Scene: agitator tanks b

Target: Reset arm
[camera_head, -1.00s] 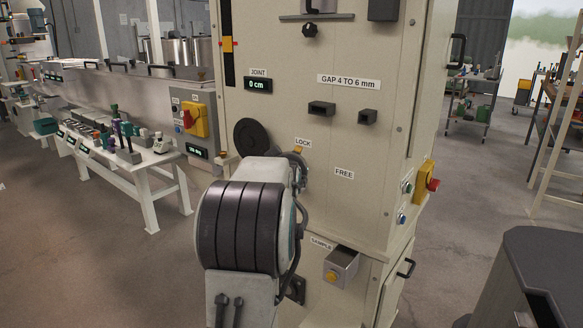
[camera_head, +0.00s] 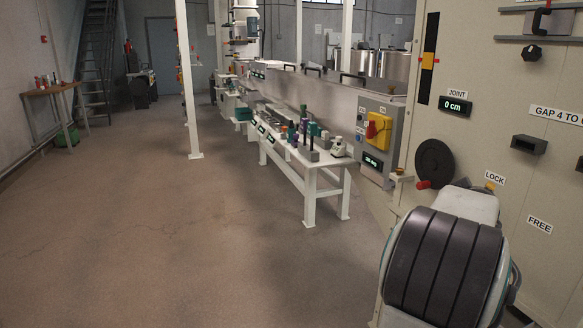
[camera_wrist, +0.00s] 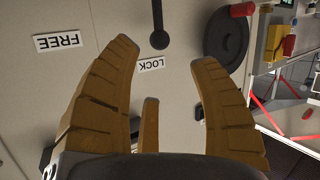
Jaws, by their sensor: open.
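My gripper (camera_wrist: 164,54) shows in the wrist view with its brown fingers spread apart and nothing between them. It faces the pale cabinet front. Beyond the fingertips are the LOCK label (camera_wrist: 151,64) and a dark rod with a round end (camera_wrist: 158,38). The FREE label (camera_wrist: 62,41) is to the left of the fingers. In the head view my arm stands at the lower right in front of the cabinet (camera_head: 475,145), and it hides my gripper there.
A black disc (camera_head: 434,163) and a JOINT display (camera_head: 455,105) reading 0 cm are on the cabinet. A white bench (camera_head: 307,170) with several small objects stands along the machine. A yellow-red switch (camera_head: 378,127) sticks out left of the cabinet. The floor (camera_head: 170,240) at left is clear.

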